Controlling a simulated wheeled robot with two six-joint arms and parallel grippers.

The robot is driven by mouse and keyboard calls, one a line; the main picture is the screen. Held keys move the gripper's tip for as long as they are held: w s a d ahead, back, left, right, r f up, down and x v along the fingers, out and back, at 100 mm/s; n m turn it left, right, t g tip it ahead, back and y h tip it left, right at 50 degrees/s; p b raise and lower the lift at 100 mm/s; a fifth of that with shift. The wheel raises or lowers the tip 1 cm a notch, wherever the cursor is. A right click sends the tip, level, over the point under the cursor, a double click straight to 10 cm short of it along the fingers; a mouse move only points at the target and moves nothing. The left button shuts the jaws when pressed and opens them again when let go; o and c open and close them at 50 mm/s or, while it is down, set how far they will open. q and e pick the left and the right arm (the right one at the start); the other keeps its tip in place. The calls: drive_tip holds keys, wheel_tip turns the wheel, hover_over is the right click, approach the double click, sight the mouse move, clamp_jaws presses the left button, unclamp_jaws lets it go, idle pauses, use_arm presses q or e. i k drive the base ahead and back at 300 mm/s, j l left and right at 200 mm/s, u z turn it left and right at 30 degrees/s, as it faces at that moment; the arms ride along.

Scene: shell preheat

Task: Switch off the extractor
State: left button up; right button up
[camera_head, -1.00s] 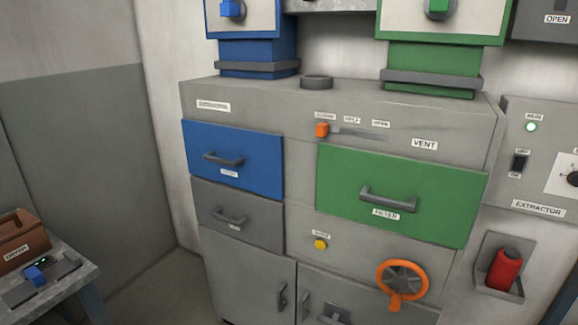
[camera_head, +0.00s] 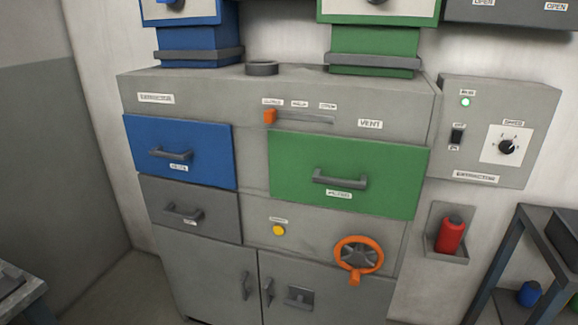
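The extractor box (camera_head: 490,115) is a grey panel on the wall to the right of the large grey cabinet. A black rocker switch (camera_head: 457,136) sits on its left side; its position is too small to tell. Above the switch a small lamp (camera_head: 465,102) glows pale green under a label. A black speed knob (camera_head: 506,147) sits on a white dial plate to the right. The label along the bottom of the box reads EXTRACTOR. Neither of my grippers is in view.
The grey cabinet has a blue drawer (camera_head: 180,153), a green drawer (camera_head: 348,175), an orange vent slider (camera_head: 270,117) and an orange handwheel (camera_head: 358,256). A red cylinder (camera_head: 451,236) sits in a wall holder below the extractor box. A rack (camera_head: 505,262) stands at the lower right.

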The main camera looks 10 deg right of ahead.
sight(456, 138)
drive_tip(key=z, duration=1.3)
